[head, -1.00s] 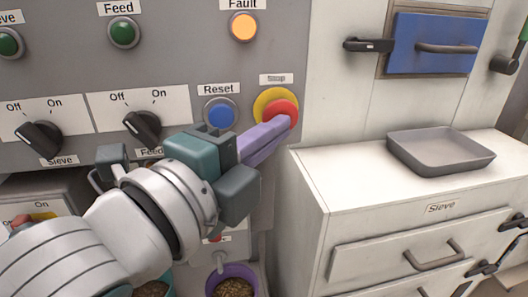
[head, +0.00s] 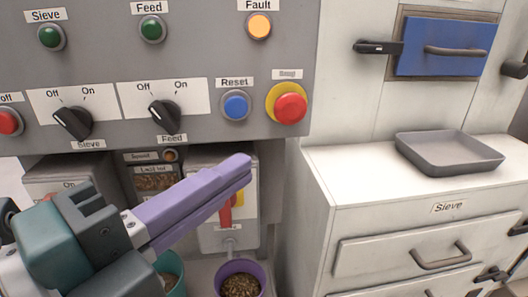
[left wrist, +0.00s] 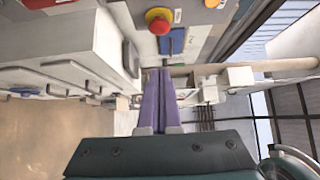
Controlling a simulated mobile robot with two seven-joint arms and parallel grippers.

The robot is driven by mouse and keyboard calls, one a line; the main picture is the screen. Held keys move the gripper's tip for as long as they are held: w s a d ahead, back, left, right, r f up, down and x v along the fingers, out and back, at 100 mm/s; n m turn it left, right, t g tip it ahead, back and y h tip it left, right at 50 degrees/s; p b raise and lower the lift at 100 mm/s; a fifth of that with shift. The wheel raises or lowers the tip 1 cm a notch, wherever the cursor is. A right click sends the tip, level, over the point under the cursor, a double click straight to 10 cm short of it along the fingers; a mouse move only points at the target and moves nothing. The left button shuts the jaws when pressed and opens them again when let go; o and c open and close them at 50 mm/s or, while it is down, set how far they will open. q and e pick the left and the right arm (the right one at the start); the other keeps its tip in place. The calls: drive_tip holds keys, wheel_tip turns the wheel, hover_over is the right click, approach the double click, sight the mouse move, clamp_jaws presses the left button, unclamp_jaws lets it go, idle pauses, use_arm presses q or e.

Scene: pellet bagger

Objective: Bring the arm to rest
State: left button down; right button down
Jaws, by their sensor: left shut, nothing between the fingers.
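My left gripper (head: 245,168) has purple fingers pressed together with nothing between them. In the head view it is in front of the lower machine, below the Reset button and the red stop button, and apart from both. The left wrist view also shows the shut fingers (left wrist: 160,75), pointing away from the camera. The red stop button (head: 290,107) on its yellow base is uncovered; it also shows in the left wrist view (left wrist: 158,22). The blue Reset button (head: 236,105) is to its left. My right gripper is not in view.
The control panel carries the Sieve knob (head: 73,122) and Feed knob (head: 165,113). The orange Fault lamp (head: 259,26) is above. A purple cup (head: 222,270) of pellets stands below the gripper. A grey tray (head: 449,154) lies on the white cabinet (head: 330,190) at right.

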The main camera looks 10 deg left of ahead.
use_arm(q)
drive_tip(key=a+f+n+g+y+p, duration=0.1)
drive_tip(key=a+f+n+g+y, duration=0.1)
drive_tip(key=a+f+n+y, duration=0.4)
drive_tip(key=s+a+f+n+g+y+p, duration=0.1)
drive_tip(key=s+a+f+n+g, duration=0.15)
drive_tip(key=s+n+g, duration=0.4)
drive_tip(key=s+a+f+n+g+y+p, duration=0.1)
drive_tip(key=s+a+f+n+g, duration=0.15)
drive_tip(key=s+n, duration=0.55)
wheel_tip(320, 180, up, 38)
drive_tip(key=g+p, duration=0.1)
drive_tip(key=p, duration=3.6)
drive_tip(key=shift+s+f+n+p, duration=0.15)
drive_tip(key=shift+f+n+p, duration=0.15)
drive_tip(key=shift+n, duration=0.15)
drive_tip(key=shift+d, duration=0.1)
